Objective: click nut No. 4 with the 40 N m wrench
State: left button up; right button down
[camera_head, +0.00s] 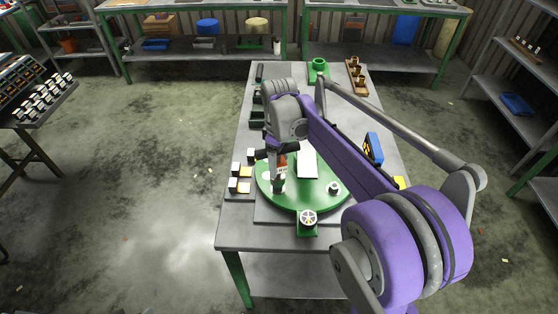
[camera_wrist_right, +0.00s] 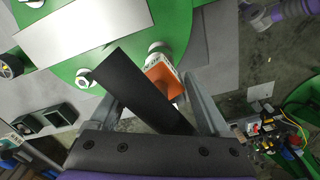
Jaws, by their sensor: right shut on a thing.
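My right gripper (camera_head: 268,154) is over the left part of the green round plate (camera_head: 312,199) on the table. It is shut on a wrench with an orange body and white label (camera_wrist_right: 163,74) and a long black bar (camera_wrist_right: 132,85); the orange body also shows in the head view (camera_head: 281,166). The wrench's lower end is close to a pale round nut (camera_wrist_right: 160,49); I cannot tell whether they touch. Another nut (camera_wrist_right: 83,78) shows on the plate in the wrist view, and one (camera_head: 334,188) stands at its right in the head view. Nut numbers are not readable. My left gripper is out of view.
A white block (camera_head: 308,162) stands on the plate. A spoked white disc (camera_head: 308,217) sits on a green block at the front. White cubes (camera_head: 234,185) stand at left, a blue tool (camera_head: 374,147) at right. Dark bins (camera_head: 257,118) line the left edge.

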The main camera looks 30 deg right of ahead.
jog(key=shift+f+b, duration=0.4)
jog(key=shift+f, duration=0.3)
jog(key=shift+f+b, duration=0.45)
jog(key=shift+f, duration=0.5)
